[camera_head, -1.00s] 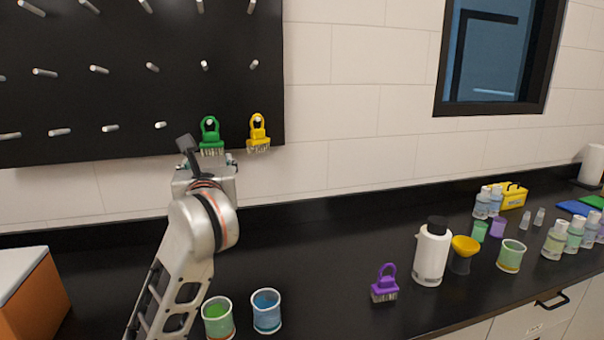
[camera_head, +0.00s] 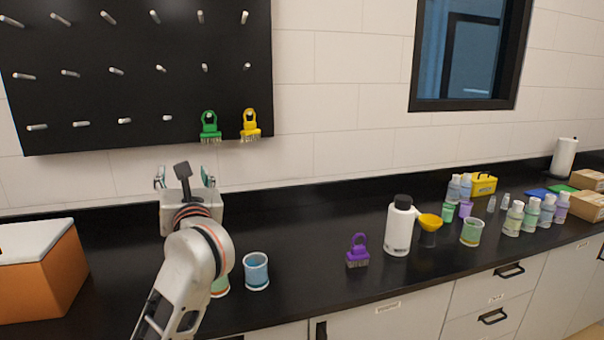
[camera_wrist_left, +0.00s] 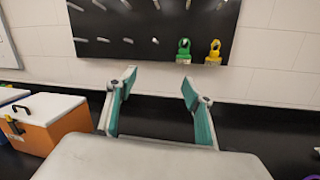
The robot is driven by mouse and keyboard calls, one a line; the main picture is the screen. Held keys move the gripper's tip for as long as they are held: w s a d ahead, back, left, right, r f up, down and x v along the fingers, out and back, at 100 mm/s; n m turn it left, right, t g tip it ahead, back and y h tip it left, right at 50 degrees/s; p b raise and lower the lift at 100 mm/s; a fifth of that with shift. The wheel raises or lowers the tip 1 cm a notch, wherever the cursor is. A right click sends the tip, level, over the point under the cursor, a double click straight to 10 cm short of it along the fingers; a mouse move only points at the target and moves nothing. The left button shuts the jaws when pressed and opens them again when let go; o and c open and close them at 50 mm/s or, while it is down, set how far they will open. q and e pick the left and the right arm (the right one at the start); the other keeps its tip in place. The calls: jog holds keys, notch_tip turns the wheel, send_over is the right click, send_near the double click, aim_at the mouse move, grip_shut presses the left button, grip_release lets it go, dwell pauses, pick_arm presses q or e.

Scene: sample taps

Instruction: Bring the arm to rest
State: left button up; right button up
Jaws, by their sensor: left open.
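My left gripper (camera_head: 184,178) is open and empty, raised over the back of the black counter, below the pegboard. Its two spread fingers (camera_wrist_left: 157,92) show in the left wrist view with nothing between them. A green brush (camera_head: 209,127) hangs on a lower peg of the black pegboard (camera_head: 120,100). A yellow brush (camera_head: 250,125) hangs on the peg to its right. Both also show beyond the fingers in the left wrist view, the green (camera_wrist_left: 184,50) and the yellow (camera_wrist_left: 214,52). My right gripper is in neither view.
A purple brush (camera_head: 358,252) stands on the counter (camera_head: 310,235). A blue cup (camera_head: 256,271) and a partly hidden green cup (camera_head: 220,287) are beside my forearm. An orange box (camera_head: 45,275) is at left. A white bottle (camera_head: 399,228) and several containers stand at right.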

pick_arm(q)
jog(key=s+a+f+m+t+y, duration=0.2)
jog(key=s+a+f+m+t, duration=0.15)
jog(key=s+f+m, duration=0.45)
jog(key=s+d+f+m+g+h, duration=0.1)
jog(key=s+d+f+m+h, duration=0.15)
jog(key=f+m+h, duration=0.45)
jog(key=s+d+f+m+h, duration=0.2)
jog(key=d+f+m, duration=0.2)
jog(key=f+m, duration=0.6)
jog(key=s+d+f+m+g+h, duration=0.1)
jog(key=s+d+f+m+h, duration=0.1)
jog(key=d+f+m+h, duration=0.45)
jog(key=s+a+f+m+g+y, duration=0.1)
jog(key=s+a+f+m+g, duration=0.1)
jog(key=s+f, duration=0.4)
jog(key=s+a+f+m+g+y, duration=0.1)
jog(key=s+a+f+m+g, duration=0.2)
jog(key=f, duration=0.9)
jog(key=s+a+f+m+g+y, duration=0.1)
jog(key=s+a+f+m+g, duration=0.1)
jog(key=s+f+m, duration=0.4)
jog(key=s+f+g, duration=0.1)
jog(key=s+f, duration=0.2)
jog(key=f, duration=0.1)
jog(key=shift+s+a+g, duration=0.15)
jog(key=shift+s+g, duration=0.15)
jog(key=shift+g, duration=0.05)
jog(key=shift+m, duration=0.25)
